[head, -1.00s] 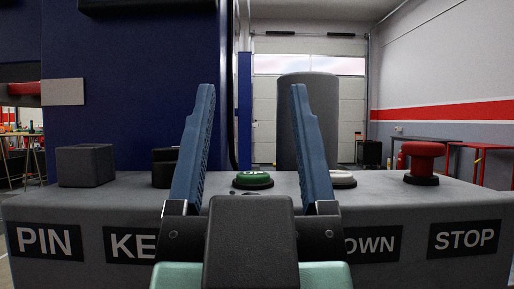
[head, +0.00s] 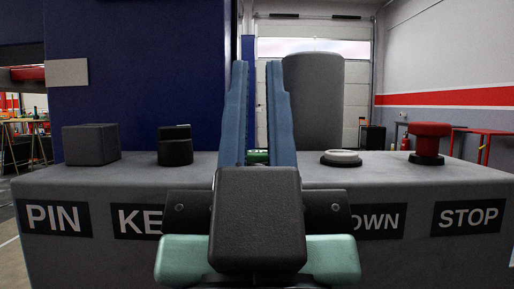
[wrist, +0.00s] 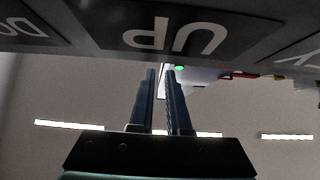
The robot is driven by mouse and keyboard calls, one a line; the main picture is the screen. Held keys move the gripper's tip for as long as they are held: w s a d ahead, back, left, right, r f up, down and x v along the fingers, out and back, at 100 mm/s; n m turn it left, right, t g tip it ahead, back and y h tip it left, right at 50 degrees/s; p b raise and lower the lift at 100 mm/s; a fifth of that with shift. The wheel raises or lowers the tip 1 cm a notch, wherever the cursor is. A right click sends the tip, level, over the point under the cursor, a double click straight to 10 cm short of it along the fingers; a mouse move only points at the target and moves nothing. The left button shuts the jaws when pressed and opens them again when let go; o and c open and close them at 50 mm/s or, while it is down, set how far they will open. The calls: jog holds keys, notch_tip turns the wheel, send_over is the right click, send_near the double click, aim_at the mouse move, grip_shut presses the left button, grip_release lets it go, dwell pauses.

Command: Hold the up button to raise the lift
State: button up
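The green up button (head: 257,157) sits on top of the grey control box, mostly hidden behind my fingers. A bit of green also shows just past the box edge in the wrist view (wrist: 179,68), near the upside-down UP label (wrist: 175,35). My gripper (head: 258,65) is in front of the box, its two blue fingers upright in the head view and close together. A narrow gap remains between them, with nothing held. The fingers overlap the button in the picture; I cannot tell whether they touch it.
On the control box (head: 400,178), a white button (head: 341,157) and a red stop knob (head: 429,140) stand to the right. A black key switch (head: 175,146) and a dark pin block (head: 91,145) stand to the left. A blue column (head: 140,75) rises behind.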

grip_shut()
dwell(0.9)
jog(key=shift+r, duration=0.1)
